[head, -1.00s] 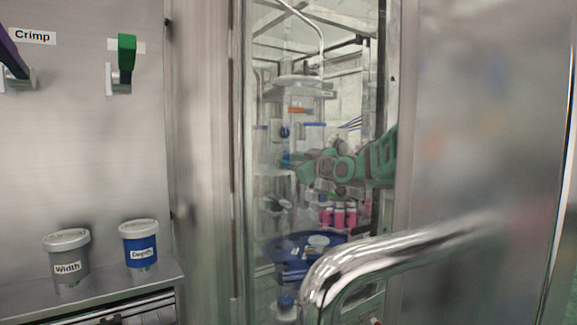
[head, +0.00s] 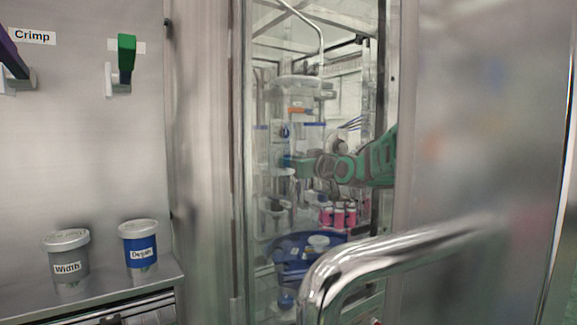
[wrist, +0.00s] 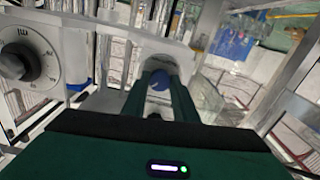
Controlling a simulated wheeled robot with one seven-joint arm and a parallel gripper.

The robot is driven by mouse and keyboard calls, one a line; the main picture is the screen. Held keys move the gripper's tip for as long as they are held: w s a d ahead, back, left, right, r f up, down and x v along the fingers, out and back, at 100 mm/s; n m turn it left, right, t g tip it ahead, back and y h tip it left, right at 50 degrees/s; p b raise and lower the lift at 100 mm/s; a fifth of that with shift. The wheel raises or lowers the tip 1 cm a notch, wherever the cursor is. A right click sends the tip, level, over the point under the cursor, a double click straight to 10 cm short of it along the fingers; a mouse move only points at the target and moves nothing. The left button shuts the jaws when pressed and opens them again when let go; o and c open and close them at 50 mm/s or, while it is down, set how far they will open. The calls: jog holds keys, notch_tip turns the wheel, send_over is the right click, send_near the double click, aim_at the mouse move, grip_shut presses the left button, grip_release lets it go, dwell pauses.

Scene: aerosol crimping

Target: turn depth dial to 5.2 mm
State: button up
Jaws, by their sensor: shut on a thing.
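My green gripper (head: 286,161) reaches into the machine cabinet, seen through its glass in the head view. In the wrist view its two dark green fingers are shut on a round blue knob (wrist: 158,80), which sits in a pale housing (wrist: 118,40). I take this blue knob to be the depth dial. Its scale and setting are hidden or too small to read. In the wrist view, a black dial (wrist: 17,65) with a white marked scale stands to the left, apart from the fingers.
A blue Depth cup (head: 140,252) and a grey Width cup (head: 67,262) stand on a ledge outside. Pink cans (head: 339,217) and a blue round table (head: 291,258) are below my gripper. The door handle (head: 390,254) crosses the foreground.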

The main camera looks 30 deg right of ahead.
jog(key=shift+f, duration=0.2)
jog(key=o, duration=1.1)
jog(key=shift+c, duration=0.2)
jog(key=shift+r, duration=0.1)
jog(key=shift+s, duration=0.1)
jog(key=s, duration=1)
jog(key=shift+s+d, duration=0.15)
jog(key=shift+s, duration=0.1)
